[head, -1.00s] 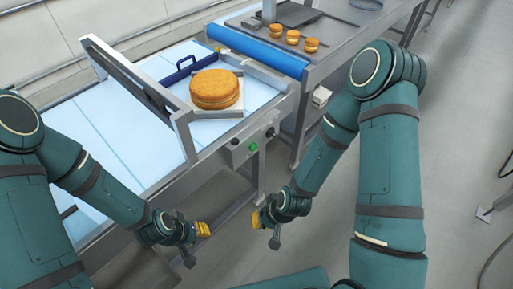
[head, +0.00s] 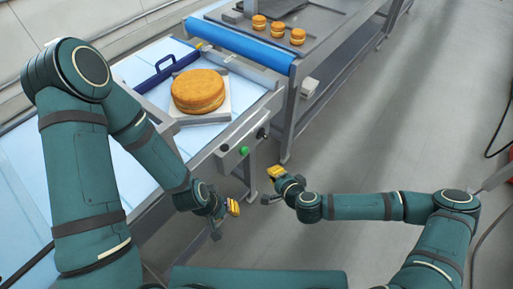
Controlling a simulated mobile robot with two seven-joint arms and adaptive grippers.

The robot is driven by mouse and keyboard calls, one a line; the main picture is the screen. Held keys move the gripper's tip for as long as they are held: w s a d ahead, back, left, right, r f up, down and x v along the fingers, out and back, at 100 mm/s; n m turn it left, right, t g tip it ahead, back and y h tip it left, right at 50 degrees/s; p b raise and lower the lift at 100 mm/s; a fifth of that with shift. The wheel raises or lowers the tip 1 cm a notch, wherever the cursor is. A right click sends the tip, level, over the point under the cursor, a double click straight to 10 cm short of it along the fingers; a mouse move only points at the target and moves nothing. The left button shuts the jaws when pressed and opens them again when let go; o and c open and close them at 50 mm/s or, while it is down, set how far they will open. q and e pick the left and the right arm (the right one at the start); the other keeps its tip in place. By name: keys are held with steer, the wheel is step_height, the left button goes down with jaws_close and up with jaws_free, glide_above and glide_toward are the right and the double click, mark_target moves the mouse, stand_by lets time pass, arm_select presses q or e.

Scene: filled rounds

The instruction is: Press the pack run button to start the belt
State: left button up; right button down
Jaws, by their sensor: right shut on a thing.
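A grey control box (head: 231,158) is on the side of the near conveyor. It carries a round green button (head: 244,151) between two dark knobs. I cannot read any label. My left gripper (head: 233,207) is below the box, apart from the button, with yellow fingertips; I cannot tell whether it is open. My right gripper (head: 275,172) is to the right of and a little below the green button, its yellow tips close together. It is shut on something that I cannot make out. A large round golden cake (head: 198,91) sits on a pale board on the conveyor.
A blue bar handle (head: 166,69) lies behind the cake. A blue roller (head: 237,45) separates the near conveyor from a table bearing a tray (head: 310,37) with three small filled rounds (head: 278,31).

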mark_target(244, 151)
steer(key=shift+w+d+r+m, duration=0.1)
steer(key=shift+w+d+m, duration=0.2)
steer(key=shift+d, duration=0.05)
steer(key=shift+a, duration=0.1)
steer(key=w+a, duration=0.5)
steer(key=a, duration=0.2)
stand_by(0.3)
steer(key=shift+w, duration=0.1)
stand_by(1.4)
steer(key=shift+w+a, duration=0.25)
steer(key=shift+a, duration=0.05)
